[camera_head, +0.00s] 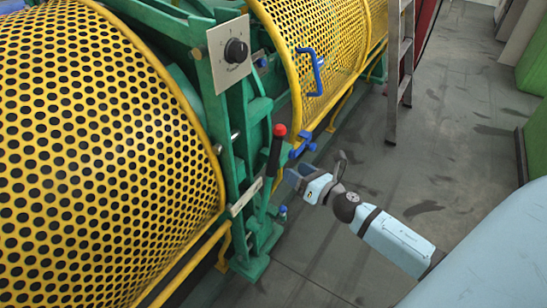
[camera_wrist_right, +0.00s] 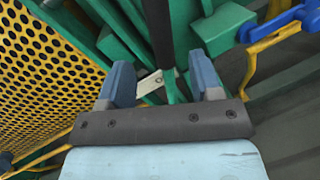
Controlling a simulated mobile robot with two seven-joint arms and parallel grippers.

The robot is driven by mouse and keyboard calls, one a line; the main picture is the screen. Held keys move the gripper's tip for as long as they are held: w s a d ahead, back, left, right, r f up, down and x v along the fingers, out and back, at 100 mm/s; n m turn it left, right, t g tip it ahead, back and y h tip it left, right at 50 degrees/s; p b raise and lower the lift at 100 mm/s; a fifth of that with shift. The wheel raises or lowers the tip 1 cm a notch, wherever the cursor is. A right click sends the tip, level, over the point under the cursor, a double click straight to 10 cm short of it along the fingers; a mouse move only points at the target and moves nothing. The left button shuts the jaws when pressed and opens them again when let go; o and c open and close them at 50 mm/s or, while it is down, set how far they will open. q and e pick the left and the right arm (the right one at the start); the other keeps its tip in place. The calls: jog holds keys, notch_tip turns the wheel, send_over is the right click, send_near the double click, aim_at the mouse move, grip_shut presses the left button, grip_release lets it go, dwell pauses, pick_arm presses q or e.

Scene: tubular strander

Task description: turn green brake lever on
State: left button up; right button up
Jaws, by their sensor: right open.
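The brake lever (camera_head: 275,153) is a dark shaft with a red knob on top, standing nearly upright on the green machine frame. My right gripper (camera_head: 292,179) is beside the lever, to its right in the head view, with its blue fingers toward it. In the right wrist view the dark lever shaft (camera_wrist_right: 158,30) comes down from the top edge, in line with the gap of the open gripper (camera_wrist_right: 165,80). The red knob is outside the wrist view. I cannot tell whether a finger touches the shaft. My left gripper is not in view.
Yellow perforated guards (camera_head: 90,150) flank the green frame. A grey panel with a black rotary knob (camera_head: 236,51) sits above the lever. Blue handles (camera_head: 313,70) are on the guard behind. A ladder (camera_head: 399,60) stands farther back. Grey floor (camera_head: 440,130) is open to the right.

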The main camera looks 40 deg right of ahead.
aim_at(278, 159)
jog(key=w, duration=0.3)
jog(key=w+a, duration=0.1)
jog(key=w, duration=0.5)
jog(key=shift+a, duration=0.35)
grip_shut()
